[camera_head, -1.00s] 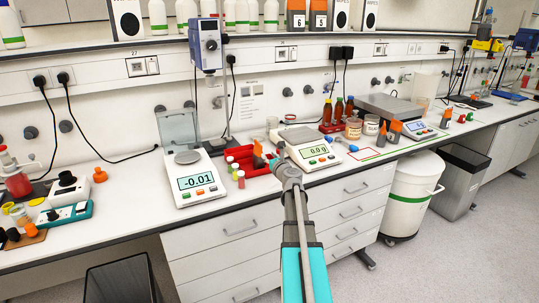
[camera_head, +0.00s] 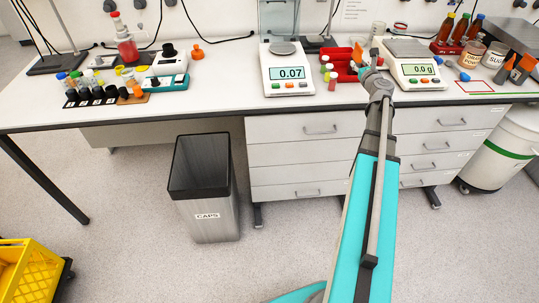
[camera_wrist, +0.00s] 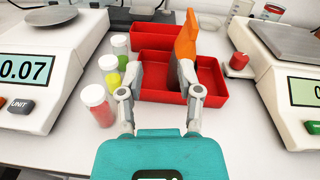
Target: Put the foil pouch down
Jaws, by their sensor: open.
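The foil pouch (camera_wrist: 187,45), orange on top, stands in the red tray (camera_wrist: 217,92) in the wrist view. Its lower part is largely hidden behind my right finger. My gripper (camera_wrist: 162,70) is open, with its fingers reaching over the tray. The pouch is close to the right finger; I cannot tell whether they touch. In the head view the pouch's orange top (camera_head: 357,52) shows just left of my gripper (camera_head: 371,64).
A balance (camera_wrist: 42,70) reading 0.07 stands left of the tray, another balance (camera_wrist: 290,85) right. Several capped vials (camera_wrist: 97,104) stand close by my left finger. A grey CAPS bin (camera_head: 204,190) stands on the floor before the bench.

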